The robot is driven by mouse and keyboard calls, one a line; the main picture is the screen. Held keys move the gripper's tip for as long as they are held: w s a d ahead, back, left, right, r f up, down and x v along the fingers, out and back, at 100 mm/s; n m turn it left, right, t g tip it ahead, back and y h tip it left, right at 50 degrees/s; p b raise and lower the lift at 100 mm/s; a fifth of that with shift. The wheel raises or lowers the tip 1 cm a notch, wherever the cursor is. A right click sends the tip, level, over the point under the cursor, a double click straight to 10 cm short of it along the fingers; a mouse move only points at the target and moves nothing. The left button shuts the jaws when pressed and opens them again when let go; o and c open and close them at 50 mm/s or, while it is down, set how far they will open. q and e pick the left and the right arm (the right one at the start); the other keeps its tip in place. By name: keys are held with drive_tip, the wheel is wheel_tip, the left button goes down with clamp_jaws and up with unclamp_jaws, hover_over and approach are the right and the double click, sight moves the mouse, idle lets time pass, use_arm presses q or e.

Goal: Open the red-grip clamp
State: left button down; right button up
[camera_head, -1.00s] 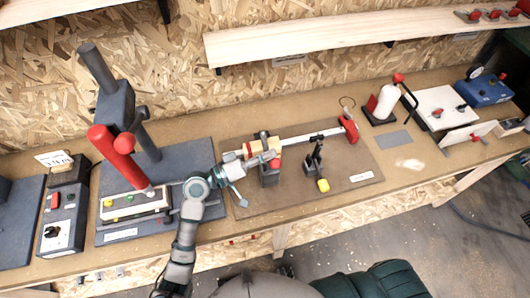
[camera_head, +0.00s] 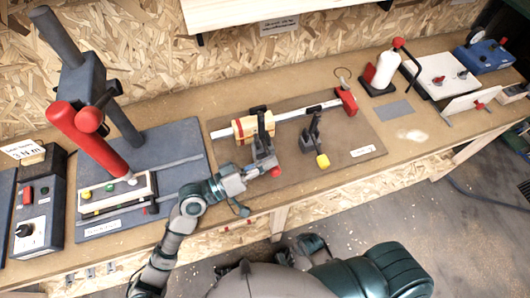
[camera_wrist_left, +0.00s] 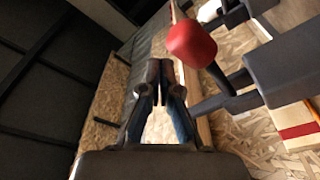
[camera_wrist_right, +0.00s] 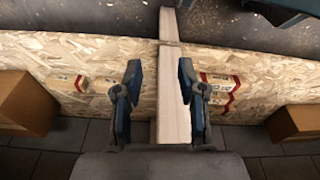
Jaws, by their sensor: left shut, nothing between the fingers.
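The red-grip clamp (camera_head: 262,150) is dark and stands on the brown board in front of a pale wooden block (camera_head: 243,128). Its red grip (camera_head: 276,172) is on the side towards the bench's front edge. My left gripper (camera_head: 256,171) is shut and empty, with its tips just left of the red grip. In the left wrist view, the red grip (camera_wrist_left: 191,43) shows large, to the right of the closed fingertips (camera_wrist_left: 166,68) and outside them. Whether they touch it I cannot tell. My right gripper (camera_wrist_right: 160,82) is open and shows only in its own wrist view.
A second dark clamp with a yellow grip (camera_head: 322,161) stands right of the red-grip one. A metal rail with a red end (camera_head: 347,101) runs behind. A press with a red handle (camera_head: 90,137) stands left.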

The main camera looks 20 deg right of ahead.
use_arm(q)
drive_tip(key=shift+s+f+b, duration=0.2)
drive_tip(key=shift+f+b, duration=0.15)
drive_tip(key=shift+f, duration=0.25)
drive_tip(key=shift+s+f+b, duration=0.15)
drive_tip(key=shift+f+b, duration=0.15)
drive_tip(key=shift+f, duration=0.3)
use_arm(e)
drive_tip(key=r, duration=0.4)
drive_tip(key=shift+w+r, duration=0.1)
drive_tip(key=shift+w, duration=0.3)
use_arm(q)
drive_tip(key=shift+r, duration=0.1)
